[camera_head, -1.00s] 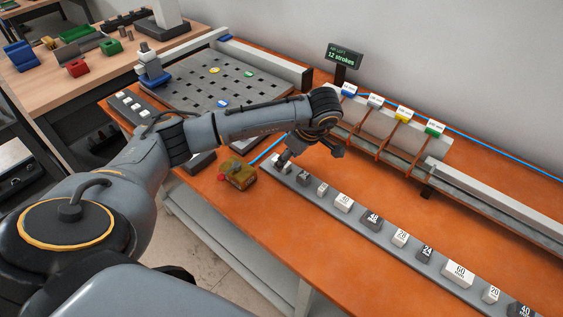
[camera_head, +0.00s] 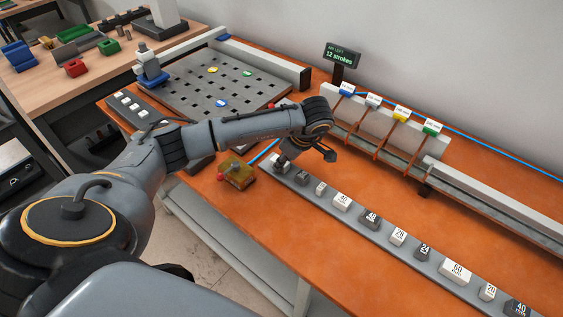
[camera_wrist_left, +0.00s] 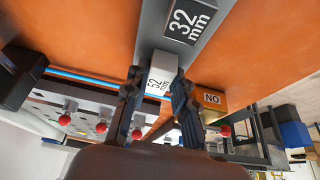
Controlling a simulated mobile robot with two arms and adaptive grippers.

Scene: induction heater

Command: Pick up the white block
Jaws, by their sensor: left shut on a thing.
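The white block (camera_wrist_left: 160,72), marked "52 mm", is between the fingers of my left gripper (camera_wrist_left: 155,95) in the left wrist view. The fingers are shut on its two sides. I cannot tell whether the block still touches the rail. My right gripper is in neither view.
A dark "32 mm" block (camera_wrist_left: 189,21) sits beside the held block. Several white and dark marked blocks line the rail, such as a white "60" block (camera_head: 455,272). A yellow-brown box (camera_head: 237,173) with a red knob stands left of the gripper. A rack with coloured tags (camera_head: 390,125) stands behind.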

